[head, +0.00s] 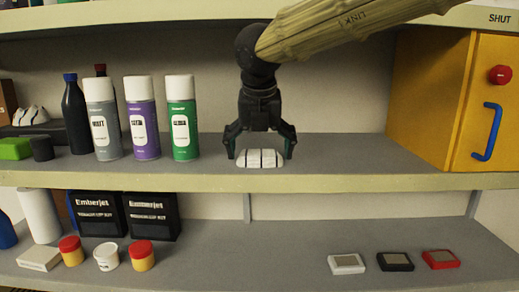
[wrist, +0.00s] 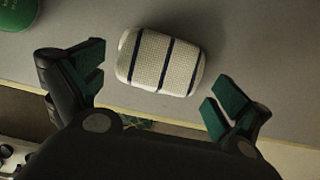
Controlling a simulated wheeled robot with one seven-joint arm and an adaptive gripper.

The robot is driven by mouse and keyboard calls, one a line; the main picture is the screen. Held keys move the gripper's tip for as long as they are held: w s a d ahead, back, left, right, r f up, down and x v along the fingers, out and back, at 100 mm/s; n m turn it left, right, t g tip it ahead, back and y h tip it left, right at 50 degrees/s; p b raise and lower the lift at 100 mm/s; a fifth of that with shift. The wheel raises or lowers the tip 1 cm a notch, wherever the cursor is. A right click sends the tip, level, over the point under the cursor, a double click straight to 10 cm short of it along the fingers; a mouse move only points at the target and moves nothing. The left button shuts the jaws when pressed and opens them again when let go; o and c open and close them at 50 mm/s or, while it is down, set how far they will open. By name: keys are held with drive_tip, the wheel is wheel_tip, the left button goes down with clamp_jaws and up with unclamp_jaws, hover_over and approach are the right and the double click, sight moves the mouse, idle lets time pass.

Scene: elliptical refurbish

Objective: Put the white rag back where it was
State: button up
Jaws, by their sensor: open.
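The white rag (head: 261,158) is a small folded bundle with dark stripes. It lies on the upper shelf (head: 340,155), to the right of the green spray can. It also shows in the wrist view (wrist: 160,61), resting flat on the grey shelf near its front edge. My gripper (head: 261,153) points down over the rag with its fingers spread to either side of it. In the wrist view my gripper (wrist: 152,88) is open, and nothing is between the pads; the rag lies just beyond the fingertips. I cannot tell whether any finger touches it.
Grey, purple (head: 142,118) and green (head: 184,120) spray cans stand close on the left. A yellow cabinet (head: 430,90) with a blue handle stands at the right. The shelf between rag and cabinet is clear. The lower shelf (head: 240,255) holds boxes, jars and small blocks.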

drive_tip(key=shift+r, duration=0.2)
drive_tip(key=b+v, duration=0.3)
drive_tip(key=v, duration=0.8)
drive_tip(key=shift+s+r+b, duration=0.2)
drive_tip(key=shift+r+b, duration=0.1)
